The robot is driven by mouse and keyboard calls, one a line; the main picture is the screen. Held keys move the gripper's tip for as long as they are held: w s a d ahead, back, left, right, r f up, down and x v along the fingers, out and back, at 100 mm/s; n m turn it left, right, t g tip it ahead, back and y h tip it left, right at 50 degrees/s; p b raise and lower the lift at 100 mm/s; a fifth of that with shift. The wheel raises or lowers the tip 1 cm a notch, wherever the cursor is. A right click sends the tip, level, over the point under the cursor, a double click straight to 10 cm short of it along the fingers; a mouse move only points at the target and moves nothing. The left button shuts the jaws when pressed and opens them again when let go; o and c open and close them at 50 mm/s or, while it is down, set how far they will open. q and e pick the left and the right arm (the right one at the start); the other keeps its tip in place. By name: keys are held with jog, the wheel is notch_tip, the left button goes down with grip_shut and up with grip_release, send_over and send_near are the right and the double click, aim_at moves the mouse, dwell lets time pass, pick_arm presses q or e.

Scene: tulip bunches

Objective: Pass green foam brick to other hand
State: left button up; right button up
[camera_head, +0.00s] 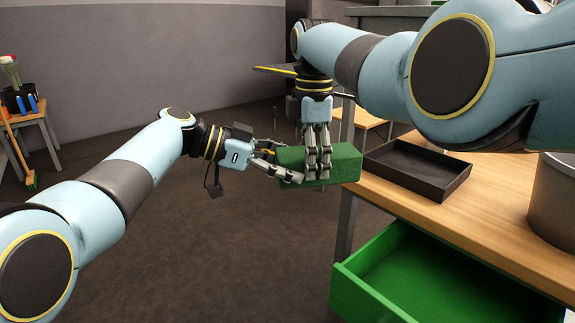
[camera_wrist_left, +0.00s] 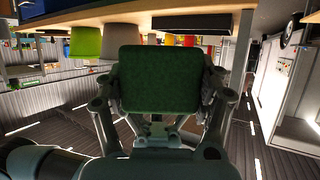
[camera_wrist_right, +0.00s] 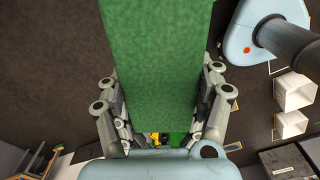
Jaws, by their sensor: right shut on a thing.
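The green foam brick (camera_head: 345,163) is held in the air, left of the table's front corner. My right gripper (camera_head: 318,168) reaches down from above and is shut on the brick's middle. In the right wrist view the brick (camera_wrist_right: 155,60) runs lengthwise between the fingers. My left gripper (camera_head: 288,166) is at the brick's left end, with fingers on either side of it. In the left wrist view the brick's end face (camera_wrist_left: 160,80) sits between the spread fingers. The brick partly hides the fingertips, so whether they press on it is unclear.
A wooden table (camera_head: 490,218) stands at the right with a black tray (camera_head: 400,184) near its corner. A green drawer (camera_head: 385,310) is pulled open below it. A grey round container (camera_head: 553,205) stands at the right edge. The floor below my left arm is clear.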

jog(key=o, duration=1.1)
jog(key=shift+c, duration=0.2)
